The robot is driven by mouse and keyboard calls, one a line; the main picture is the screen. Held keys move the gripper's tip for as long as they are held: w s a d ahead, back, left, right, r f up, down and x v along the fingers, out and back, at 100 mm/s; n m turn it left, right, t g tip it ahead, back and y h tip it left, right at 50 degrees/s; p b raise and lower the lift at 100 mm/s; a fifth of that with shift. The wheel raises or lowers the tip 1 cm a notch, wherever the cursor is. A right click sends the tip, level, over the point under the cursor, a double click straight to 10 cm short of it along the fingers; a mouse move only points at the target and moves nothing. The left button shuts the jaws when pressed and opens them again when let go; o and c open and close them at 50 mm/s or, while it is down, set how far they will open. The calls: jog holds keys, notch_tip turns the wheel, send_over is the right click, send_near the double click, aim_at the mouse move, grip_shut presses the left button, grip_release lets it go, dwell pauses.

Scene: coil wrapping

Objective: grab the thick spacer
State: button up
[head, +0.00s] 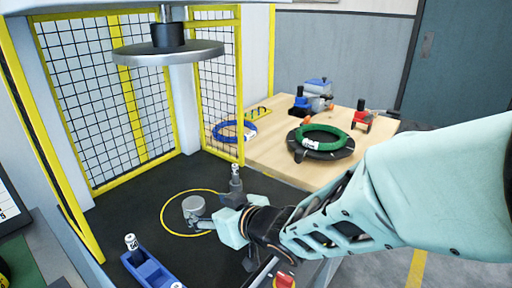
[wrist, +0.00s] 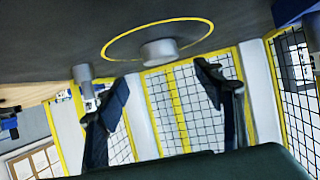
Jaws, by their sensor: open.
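No part is clearly readable as the thick spacer. A short, wide grey cylinder (head: 194,207) stands inside the yellow floor ring, and it shows in the wrist view (wrist: 159,51) beyond the gap between my fingers. A slimmer grey post (head: 236,186) with a pale labelled top stands right of the ring; it also shows in the wrist view (wrist: 82,73). A blue holder (head: 152,270) at the lower left carries a dark piece with a white labelled top (head: 131,242). My gripper (wrist: 165,80) is open and empty, near the ring's right side. My arm partly hides its fingers in the head view.
A round metal plate (head: 168,53) hangs above the dark floor. Yellow-framed mesh fencing (head: 105,95) encloses the back. A wooden table (head: 262,150) behind my arm holds a green coil (head: 320,136), a blue coil (head: 232,128) and tools. Dark floor left of the ring is clear.

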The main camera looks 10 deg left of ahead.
aim_at(194, 203)
jog(key=b+x, duration=0.1)
jog(key=x, duration=0.3)
jog(key=shift+w, duration=0.1)
jog(key=b+x, duration=0.1)
jog(key=x, duration=0.3)
jog(key=shift+a+f, duration=0.2)
jog(key=shift+f, duration=0.05)
jog(key=shift+w+a+f, duration=0.1)
jog(key=shift+w+a, duration=0.05)
jog(key=shift+a, duration=0.15)
jog(key=c, duration=1.4)
